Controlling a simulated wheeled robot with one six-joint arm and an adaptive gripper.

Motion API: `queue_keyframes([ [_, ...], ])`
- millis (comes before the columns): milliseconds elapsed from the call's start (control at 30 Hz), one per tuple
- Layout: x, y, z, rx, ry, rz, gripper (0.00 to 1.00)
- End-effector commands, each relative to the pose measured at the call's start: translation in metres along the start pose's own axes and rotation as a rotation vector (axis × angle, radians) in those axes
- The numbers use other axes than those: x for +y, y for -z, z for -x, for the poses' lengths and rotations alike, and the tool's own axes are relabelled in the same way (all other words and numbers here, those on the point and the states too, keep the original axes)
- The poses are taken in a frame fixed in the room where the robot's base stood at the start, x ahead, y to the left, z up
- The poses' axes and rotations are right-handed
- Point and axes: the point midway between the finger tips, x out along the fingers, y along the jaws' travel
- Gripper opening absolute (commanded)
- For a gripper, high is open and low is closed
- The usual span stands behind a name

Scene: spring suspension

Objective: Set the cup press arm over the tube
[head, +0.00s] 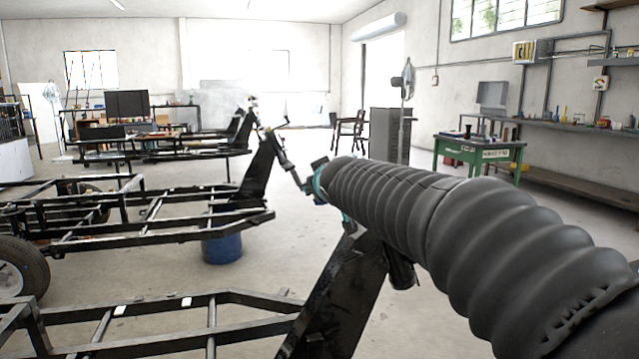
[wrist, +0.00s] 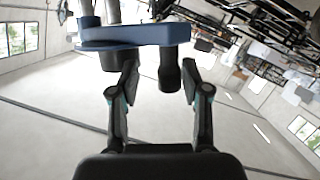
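In the wrist view my gripper (wrist: 159,70) is open, with its two black fingers apart. A blue flat arm-like part (wrist: 135,35) crosses beyond the fingertips, and I take it for the cup press arm. A black cylinder (wrist: 168,72) hangs from it and appears between the fingers, nearer the right one; contact cannot be told. A shorter, wider dark cylinder (wrist: 113,60) sits under its left end. Which piece is the tube is unclear. In the head view my ribbed black arm sleeve hides most of the gripper, and only teal bits (head: 319,183) show.
A black vehicle frame with a tilted upright plate (head: 340,290) stands close under my arm. Another frame (head: 150,225) lies to the left, with a blue drum (head: 222,247) beneath. A green table (head: 478,150) stands at right. Floor is open between.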

Motion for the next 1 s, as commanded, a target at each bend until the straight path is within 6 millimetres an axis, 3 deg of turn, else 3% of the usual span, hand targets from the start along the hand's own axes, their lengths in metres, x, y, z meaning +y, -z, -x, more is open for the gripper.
queue_keyframes([
  [267, -0.001, -0.001, 0.000, -0.001, 0.002, 0.000, 0.49],
  [433, -0.001, 0.000, 0.012, 0.000, 0.001, 0.000, 0.49],
  [1000, 0.000, 0.000, 0.106, 0.001, 0.000, 0.000, 0.49],
])
